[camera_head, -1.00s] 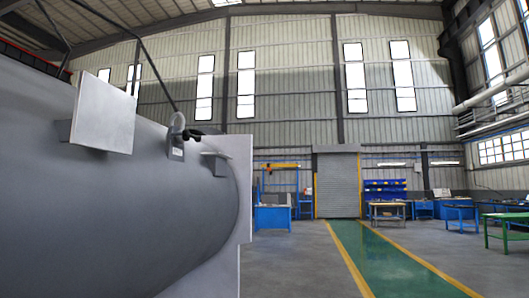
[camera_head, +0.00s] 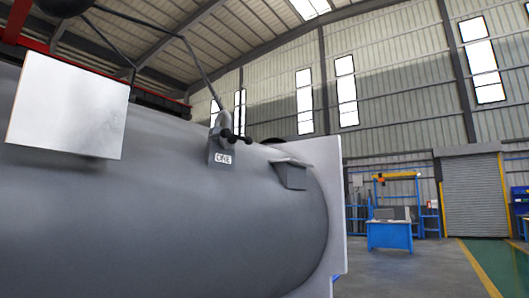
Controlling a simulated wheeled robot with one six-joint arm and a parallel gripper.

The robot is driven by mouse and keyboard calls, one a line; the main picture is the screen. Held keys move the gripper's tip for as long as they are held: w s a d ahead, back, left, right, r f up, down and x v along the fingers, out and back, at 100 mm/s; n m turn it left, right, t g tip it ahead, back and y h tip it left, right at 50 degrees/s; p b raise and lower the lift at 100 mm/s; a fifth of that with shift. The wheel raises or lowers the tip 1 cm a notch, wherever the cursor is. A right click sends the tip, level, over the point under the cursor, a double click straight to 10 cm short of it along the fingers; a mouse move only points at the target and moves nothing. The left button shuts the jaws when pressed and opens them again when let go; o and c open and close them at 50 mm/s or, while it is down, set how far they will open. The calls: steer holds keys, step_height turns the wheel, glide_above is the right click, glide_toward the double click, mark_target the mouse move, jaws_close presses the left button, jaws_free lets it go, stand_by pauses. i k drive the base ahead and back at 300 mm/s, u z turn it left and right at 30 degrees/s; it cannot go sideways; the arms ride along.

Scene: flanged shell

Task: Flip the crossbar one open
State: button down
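A small grey block marked "ONE" (camera_head: 222,158) stands on top of the big grey cylindrical shell (camera_head: 170,215), in the middle of the head view. A dark crossbar with knobbed ends (camera_head: 236,137) sits at the block's upper right, and a rounded grey piece rises behind it. Whether the crossbar is latched cannot be told at this size. My gripper is not in view.
A pale square plate (camera_head: 68,105) sticks out from the shell at left. A small grey bracket (camera_head: 291,174) is right of the block, before the pale end flange (camera_head: 326,185). Open floor (camera_head: 410,272) lies right of the flange, with a blue workbench (camera_head: 390,235) beyond.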

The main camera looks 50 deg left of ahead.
mark_target(240, 137)
steer(key=u, duration=0.3)
steer(key=i, duration=0.7)
steer(key=u, duration=1.25)
steer(key=i, duration=0.6)
steer(key=u, duration=0.6)
